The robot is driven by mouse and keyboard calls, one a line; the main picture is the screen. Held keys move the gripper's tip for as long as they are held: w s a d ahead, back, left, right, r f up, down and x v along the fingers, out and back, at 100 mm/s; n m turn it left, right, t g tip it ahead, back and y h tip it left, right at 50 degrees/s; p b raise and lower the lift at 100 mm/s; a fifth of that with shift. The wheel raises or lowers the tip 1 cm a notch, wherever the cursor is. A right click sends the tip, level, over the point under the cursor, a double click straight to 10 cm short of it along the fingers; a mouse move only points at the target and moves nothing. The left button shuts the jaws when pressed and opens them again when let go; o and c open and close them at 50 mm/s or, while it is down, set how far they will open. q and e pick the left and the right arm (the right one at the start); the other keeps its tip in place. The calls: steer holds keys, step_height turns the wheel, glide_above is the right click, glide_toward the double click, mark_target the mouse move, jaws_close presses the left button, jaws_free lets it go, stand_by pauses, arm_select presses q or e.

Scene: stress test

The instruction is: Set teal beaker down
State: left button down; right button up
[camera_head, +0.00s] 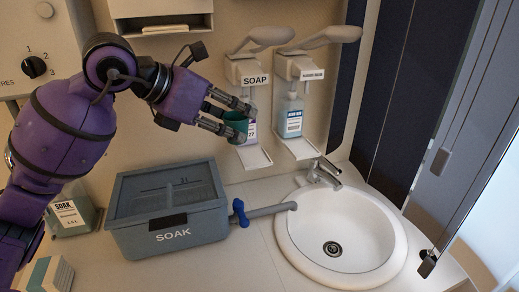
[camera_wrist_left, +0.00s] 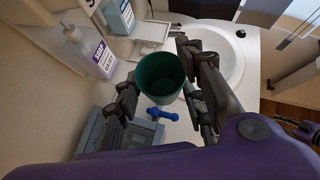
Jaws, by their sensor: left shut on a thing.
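The teal beaker (camera_head: 237,124) is in my left gripper (camera_head: 234,117), held in the air in front of the soap dispenser. The left wrist view shows the beaker (camera_wrist_left: 160,76) from above, its open mouth facing the camera, with the fingers of the left gripper (camera_wrist_left: 160,88) on both sides. The gripper is shut on it. The beaker is above the counter and well clear of it. Its lower part is partly hidden by the fingers in the head view.
A grey SOAK tub (camera_head: 170,215) with a blue-handled drain tap (camera_head: 240,212) stands on the counter below. A white sink (camera_head: 340,240) is to the right. Two wall dispensers (camera_head: 293,120) hang behind. A SOAK bottle (camera_head: 72,216) stands left. Bare counter (camera_head: 240,262) lies between tub and sink.

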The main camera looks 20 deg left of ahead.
mark_target(241, 117)
arm_select(q)
steer(key=w+f, duration=0.1)
steer(key=w, duration=0.3)
steer(key=w+f, duration=0.1)
steer(key=w, duration=0.1)
steer(key=shift+w+a+f+p, duration=0.1)
steer(key=shift+w+f+p, duration=0.2)
steer(key=shift+f, duration=0.05)
steer(key=w+f, duration=0.5)
steer(key=shift+f, duration=0.3)
steer(key=shift+w+f, duration=0.4)
steer(key=shift+f, duration=0.1)
step_height(241, 117, down, 3)
steer(key=shift+w+f, duration=0.1)
arm_select(e)
steer(key=shift+a+r, duration=0.25)
steer(key=shift+r, duration=0.1)
arm_select(q)
steer(key=shift+f, duration=0.15)
steer(key=c, duration=1.4)
jaws_free()
steer(key=shift+c, duration=0.2)
steer(key=o, duration=0.3)
arm_select(e)
steer(key=shift+w+a, duration=0.15)
steer(key=shift+w, duration=0.1)
